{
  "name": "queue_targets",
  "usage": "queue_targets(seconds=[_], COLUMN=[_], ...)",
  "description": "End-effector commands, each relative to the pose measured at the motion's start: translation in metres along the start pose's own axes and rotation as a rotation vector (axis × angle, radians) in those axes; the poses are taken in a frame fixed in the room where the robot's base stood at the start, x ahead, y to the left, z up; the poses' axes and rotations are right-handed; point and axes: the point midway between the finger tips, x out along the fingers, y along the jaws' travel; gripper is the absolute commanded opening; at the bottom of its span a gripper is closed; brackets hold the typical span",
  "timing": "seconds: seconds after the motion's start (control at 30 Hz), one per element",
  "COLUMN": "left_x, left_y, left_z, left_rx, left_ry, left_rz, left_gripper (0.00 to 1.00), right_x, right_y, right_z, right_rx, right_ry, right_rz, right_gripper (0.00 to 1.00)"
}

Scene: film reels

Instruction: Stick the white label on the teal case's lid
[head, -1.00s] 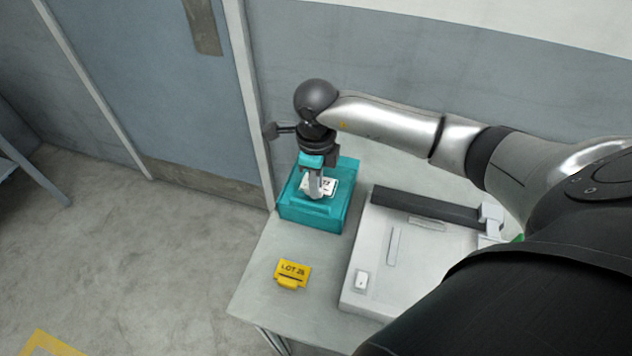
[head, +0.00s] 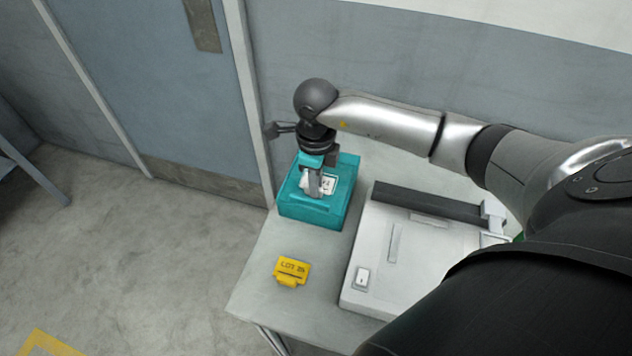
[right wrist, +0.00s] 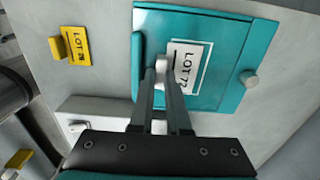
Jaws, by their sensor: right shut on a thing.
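The teal case (head: 312,213) stands shut at the back left of the grey table, with its lid facing up. A thin white outline is on the lid, with a round knob beside it in the right wrist view. The white label (right wrist: 190,66), printed LOT 77, lies over this outline, roughly parallel to the lid. My right gripper (right wrist: 162,72) points down over the lid and is shut on the label's near edge. It also shows in the head view (head: 317,193). Whether the label touches the lid I cannot tell. My left gripper is out of view.
A yellow LOT tag (head: 292,270) stands on the table in front of the case. A pale flat device (head: 385,288) with a dark bar stands to the right. A wall is close behind, a door at left. Table between tag and case is bare.

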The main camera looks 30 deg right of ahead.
Motion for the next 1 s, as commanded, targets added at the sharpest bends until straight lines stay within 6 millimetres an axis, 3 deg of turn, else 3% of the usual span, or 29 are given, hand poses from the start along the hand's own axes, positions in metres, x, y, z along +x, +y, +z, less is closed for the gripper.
queue_targets(seconds=[0.03, 0.33, 0.73, 0.87, 1.0], left_x=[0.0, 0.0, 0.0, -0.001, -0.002], left_y=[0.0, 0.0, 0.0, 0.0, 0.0], left_z=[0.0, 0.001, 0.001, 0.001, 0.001], left_rx=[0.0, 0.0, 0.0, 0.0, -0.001], left_ry=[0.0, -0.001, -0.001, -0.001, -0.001], left_rz=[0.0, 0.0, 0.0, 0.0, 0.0], left_gripper=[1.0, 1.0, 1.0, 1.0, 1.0], right_x=[0.004, 0.003, -0.007, -0.029, -0.063], right_y=[0.002, 0.002, 0.002, 0.001, -0.001], right_z=[-0.001, -0.001, 0.001, 0.001, 0.001], right_rx=[-0.001, -0.001, -0.003, -0.004, -0.003], right_ry=[0.004, 0.003, -0.002, -0.002, -0.002], right_rz=[0.003, 0.003, 0.004, 0.001, -0.002], right_gripper=[0.17, 0.49, 0.49, 0.49, 0.49])
